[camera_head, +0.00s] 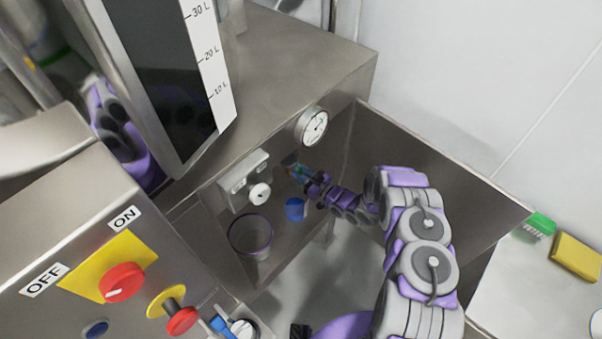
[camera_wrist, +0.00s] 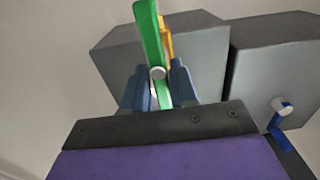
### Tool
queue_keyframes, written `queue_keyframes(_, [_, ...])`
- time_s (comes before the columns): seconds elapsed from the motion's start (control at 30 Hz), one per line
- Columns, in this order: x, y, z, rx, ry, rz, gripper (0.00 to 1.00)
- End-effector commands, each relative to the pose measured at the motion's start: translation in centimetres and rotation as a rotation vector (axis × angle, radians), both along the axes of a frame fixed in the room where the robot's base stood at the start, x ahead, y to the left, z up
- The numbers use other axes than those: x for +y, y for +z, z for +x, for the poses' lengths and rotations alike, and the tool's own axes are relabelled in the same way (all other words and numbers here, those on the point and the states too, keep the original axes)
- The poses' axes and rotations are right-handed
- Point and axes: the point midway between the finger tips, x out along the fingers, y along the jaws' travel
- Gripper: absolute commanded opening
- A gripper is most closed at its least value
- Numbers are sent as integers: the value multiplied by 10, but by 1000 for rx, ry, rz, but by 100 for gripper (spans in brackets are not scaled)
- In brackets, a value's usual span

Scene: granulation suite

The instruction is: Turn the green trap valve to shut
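The green valve handle (camera_wrist: 150,35) stands nearly upright in the wrist view, leaning slightly left, with a round pale pivot (camera_wrist: 158,73) low on it. My gripper (camera_wrist: 160,85) has its two blue-grey fingers either side of the handle's lower part. I cannot tell whether the fingers press on it or only straddle it. A yellow part (camera_wrist: 167,40) shows just behind the handle, in front of a grey block. In the head view my gripper (camera_head: 299,172) is at the recessed panel below the gauge, and it hides most of the valve.
A blue lever (camera_wrist: 281,130) is on the neighbouring grey block. Around the gripper are a pressure gauge (camera_head: 312,126), a white knob (camera_head: 260,194), a blue round part (camera_head: 295,209) and a clear container (camera_head: 250,235). A steel side wall (camera_head: 430,165) stands right of the recess.

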Motion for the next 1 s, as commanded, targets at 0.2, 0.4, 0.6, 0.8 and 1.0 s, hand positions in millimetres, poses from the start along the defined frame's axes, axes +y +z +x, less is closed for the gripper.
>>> queue_keyframes(0.2, [0, 0, 0, 0, 2, 1, 5])
queue_keyframes(0.4, [0, 0, -1, 1, 3, 2, 0])
queue_keyframes(0.6, [-1, 0, -1, 19, 1, 16, 0])
queue_keyframes(0.8, [-4, -1, 1, 90, 0, 70, 0])
queue_keyframes(1.0, [-6, -2, 2, 216, 0, 167, 0])
